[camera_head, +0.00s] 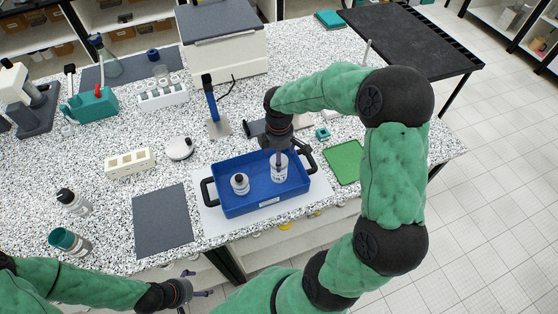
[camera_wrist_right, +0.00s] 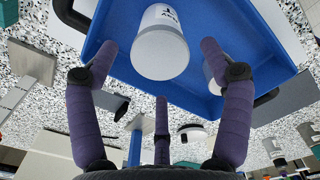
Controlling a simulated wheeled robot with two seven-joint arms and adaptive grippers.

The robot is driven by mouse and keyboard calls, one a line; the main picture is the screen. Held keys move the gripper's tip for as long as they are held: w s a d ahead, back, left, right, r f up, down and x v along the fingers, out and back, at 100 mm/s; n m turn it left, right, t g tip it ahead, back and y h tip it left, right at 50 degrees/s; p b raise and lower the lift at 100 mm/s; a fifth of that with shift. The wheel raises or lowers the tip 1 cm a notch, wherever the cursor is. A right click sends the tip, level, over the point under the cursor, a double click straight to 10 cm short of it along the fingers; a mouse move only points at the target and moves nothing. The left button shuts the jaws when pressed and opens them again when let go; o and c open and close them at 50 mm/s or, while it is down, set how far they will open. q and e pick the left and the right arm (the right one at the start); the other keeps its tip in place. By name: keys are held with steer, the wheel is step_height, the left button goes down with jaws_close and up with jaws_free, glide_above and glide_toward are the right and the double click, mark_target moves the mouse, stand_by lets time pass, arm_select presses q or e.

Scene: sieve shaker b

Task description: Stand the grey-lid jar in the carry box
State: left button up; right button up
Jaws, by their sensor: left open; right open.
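The carry box (camera_head: 235,207) is a blue tray with black side handles. A white jar (camera_head: 279,174) stands upright in its right half; its top is partly hidden by my right gripper (camera_head: 279,154) in the head view. In the right wrist view this jar (camera_wrist_right: 160,50) shows a pale grey top end, apparently the grey-lid jar. My right gripper's fingers are open around and above it. A second white jar (camera_head: 239,186) with a dark grey top stands in the box's left half. My left gripper (camera_head: 203,293) is open and empty at the bench's front.
A black-lid jar (camera_head: 73,202) and a teal-lid jar (camera_head: 70,241) stand at the left. A dark grey mat (camera_head: 162,220) lies left of the box, a green mat (camera_head: 343,161) right. A white block rack (camera_head: 129,163) and a stand (camera_head: 215,118) are behind.

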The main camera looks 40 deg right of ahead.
step_height(320, 180, up, 6)
steer(key=shift+r+p, duration=0.2)
steer(key=shift+p, duration=0.15)
